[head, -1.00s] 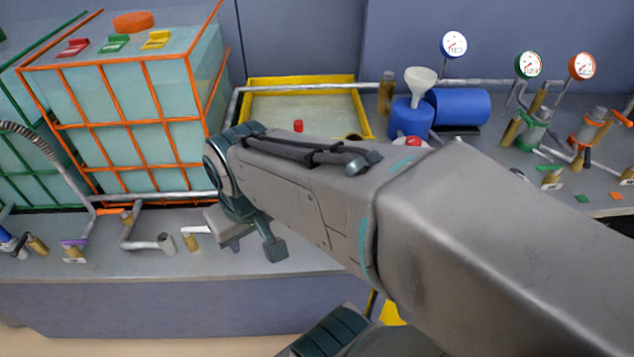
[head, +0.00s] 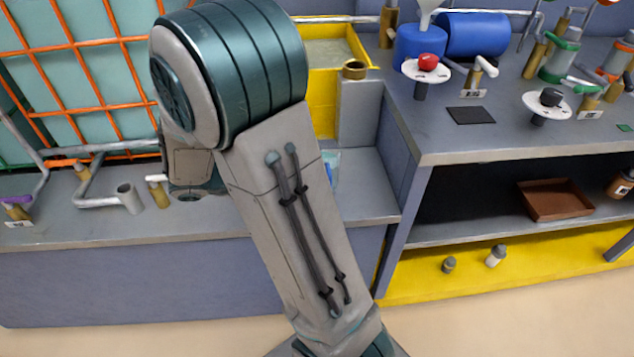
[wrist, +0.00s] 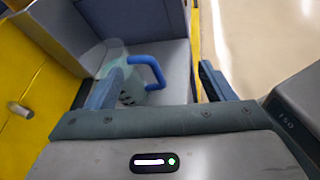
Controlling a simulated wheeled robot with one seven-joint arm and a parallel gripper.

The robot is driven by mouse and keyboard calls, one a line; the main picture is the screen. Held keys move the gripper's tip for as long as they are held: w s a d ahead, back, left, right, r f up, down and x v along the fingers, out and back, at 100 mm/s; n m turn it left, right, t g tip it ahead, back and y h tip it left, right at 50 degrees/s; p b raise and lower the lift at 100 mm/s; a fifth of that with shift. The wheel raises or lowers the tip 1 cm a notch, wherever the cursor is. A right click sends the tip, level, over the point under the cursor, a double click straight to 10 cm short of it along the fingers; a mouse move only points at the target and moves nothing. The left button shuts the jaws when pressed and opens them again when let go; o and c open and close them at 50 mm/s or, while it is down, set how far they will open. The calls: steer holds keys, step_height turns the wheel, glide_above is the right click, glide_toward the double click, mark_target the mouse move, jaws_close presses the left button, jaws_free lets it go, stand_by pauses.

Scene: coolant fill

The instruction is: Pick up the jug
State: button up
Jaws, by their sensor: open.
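The jug (wrist: 118,56) is clear, with a blue handle (wrist: 152,68), and it stands on a grey ledge in the wrist view. A sliver of it shows behind my arm in the head view (head: 333,163). My gripper (wrist: 160,84) is open and empty in the wrist view. Its left finger overlaps the jug in the picture, and its right finger is to the right of the handle. I cannot tell whether a finger touches the jug. In the head view my arm hides the gripper and most of the jug.
A yellow basin (head: 322,88) stands behind the ledge (head: 365,187). To the right is a higher bench (head: 500,135) with valves, blue tanks and a shelf holding a brown tray (head: 552,200). A tank in an orange cage (head: 90,70) stands at the left. The floor in front is clear.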

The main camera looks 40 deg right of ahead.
mark_target(329, 161)
steer(key=w+f+n+h+b, duration=0.1)
steer(key=w+f, duration=0.1)
steer(key=w+f+n+t+h+b, duration=0.1)
steer(key=w+f+n+h+b, duration=0.1)
steer(key=f, duration=0.1)
steer(key=w+f+n+t+h+b, duration=0.1)
steer(key=w+f+n+b, duration=0.1)
steer(key=shift+w+d+f+h, duration=0.1)
steer(key=shift+w+f+h, duration=0.2)
steer(key=d+b, duration=0.1)
steer(key=d, duration=0.3)
steer(key=d+b, duration=0.1)
steer(key=d, duration=0.4)
steer(key=d+b, duration=0.2)
steer(key=d, duration=0.2)
steer(key=shift+s+d, duration=0.35)
steer(key=shift+s, duration=0.05)
steer(key=shift+r, duration=0.1)
steer(key=c, duration=1)
